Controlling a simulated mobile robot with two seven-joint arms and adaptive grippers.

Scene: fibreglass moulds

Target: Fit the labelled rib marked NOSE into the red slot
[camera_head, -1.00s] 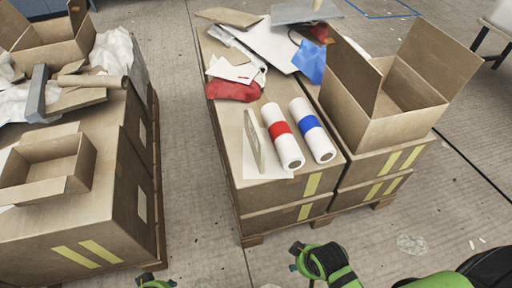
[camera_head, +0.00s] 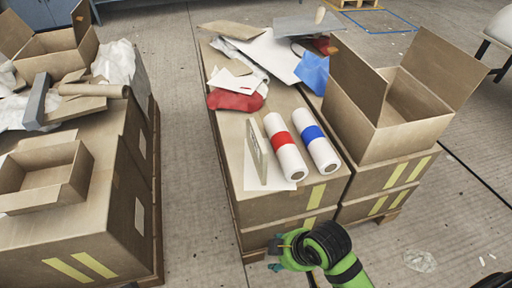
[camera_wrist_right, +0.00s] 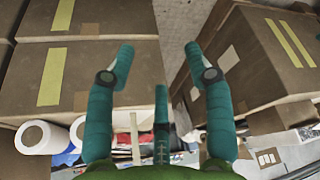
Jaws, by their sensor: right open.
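A thin beige upright panel (camera_head: 264,160) stands on a white sheet (camera_head: 250,178) on the middle boxes, left of two rolls. It may be a rib, but no NOSE label is readable. One white roll has a red band (camera_head: 282,139); the other has a blue band (camera_head: 313,133). I cannot make out a red slot. My right gripper (camera_head: 276,255) is low in front of the middle stack, apart from the panel and rolls. In the right wrist view its fingers (camera_wrist_right: 158,72) are spread with nothing between them. My left gripper is not seen.
An open carton (camera_head: 375,130) stands right of the rolls. A red cloth (camera_head: 237,101), blue cloth (camera_head: 313,72) and sheets lie behind. A shallow cardboard tray (camera_head: 45,178) and a cardboard tube (camera_head: 95,90) are on the left stack. A floor gap separates the stacks.

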